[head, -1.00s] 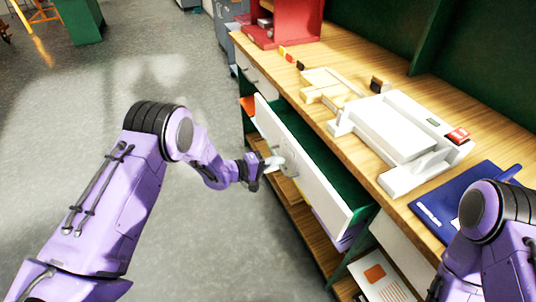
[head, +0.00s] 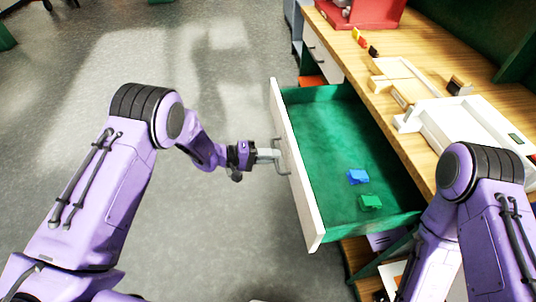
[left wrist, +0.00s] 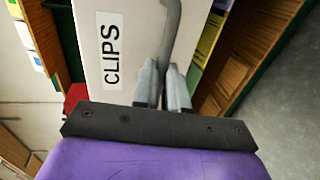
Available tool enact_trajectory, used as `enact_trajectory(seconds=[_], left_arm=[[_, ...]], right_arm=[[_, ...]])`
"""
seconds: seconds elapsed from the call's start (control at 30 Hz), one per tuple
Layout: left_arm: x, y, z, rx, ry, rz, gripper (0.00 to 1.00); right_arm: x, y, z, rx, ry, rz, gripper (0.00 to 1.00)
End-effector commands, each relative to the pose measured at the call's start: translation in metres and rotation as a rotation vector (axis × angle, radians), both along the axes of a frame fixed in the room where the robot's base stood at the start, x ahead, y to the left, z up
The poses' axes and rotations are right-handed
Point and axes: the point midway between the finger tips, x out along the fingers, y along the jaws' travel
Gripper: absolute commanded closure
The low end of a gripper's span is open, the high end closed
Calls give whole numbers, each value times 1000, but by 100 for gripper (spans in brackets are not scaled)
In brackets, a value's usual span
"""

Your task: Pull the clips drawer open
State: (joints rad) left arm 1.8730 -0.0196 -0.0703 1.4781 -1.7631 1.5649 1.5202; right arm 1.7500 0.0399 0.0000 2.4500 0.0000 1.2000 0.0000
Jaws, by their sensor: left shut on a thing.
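The clips drawer (head: 297,180) stands pulled well out from under the wooden counter. Its white front faces my left arm, and its green-lined inside holds a blue item (head: 357,176) and a green item (head: 370,201). In the left wrist view the drawer front (left wrist: 128,20) carries a label reading CLIPS. My left gripper (head: 271,156) is shut on the drawer's grey bar handle (head: 283,158). The handle also shows between the fingers in the left wrist view (left wrist: 169,38). My right arm shows at the right, but its gripper is not visible.
The wooden counter (head: 437,74) holds a white machine (head: 465,125), a beige wooden piece (head: 398,84) and a red object (head: 365,12). Another white drawer (head: 322,55) sits shut farther back. Open grey floor (head: 215,80) lies to the left.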

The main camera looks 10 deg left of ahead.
Motion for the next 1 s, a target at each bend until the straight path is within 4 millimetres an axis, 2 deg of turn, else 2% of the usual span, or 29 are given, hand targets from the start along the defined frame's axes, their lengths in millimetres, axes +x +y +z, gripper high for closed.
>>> enact_trajectory(seconds=[0.4, 0.43, 0.47, 0.5, 0.8, 0.87, 1.0], left_arm=[[-3, -1, -2, 3, 4, -9, 100], [-3, 0, -2, 3, 4, -8, 78], [-3, 0, -2, 2, 3, -8, 68], [-2, 0, -2, 2, 3, -7, 63], [-2, 3, -1, 2, 1, -4, 63], [-4, 9, 0, 2, 1, -3, 63], [-14, 38, 6, 2, 1, 0, 63]], right_arm=[[0, 0, 0, 0, 0, 0, 100], [0, 0, 0, 0, 0, 0, 100], [0, 0, 0, 0, 0, 0, 100], [0, 0, 0, 0, 0, 0, 100], [0, 0, -1, 0, 0, 0, 100], [0, 0, -2, 0, 0, 0, 100], [0, 0, -8, 0, 0, 0, 100]])
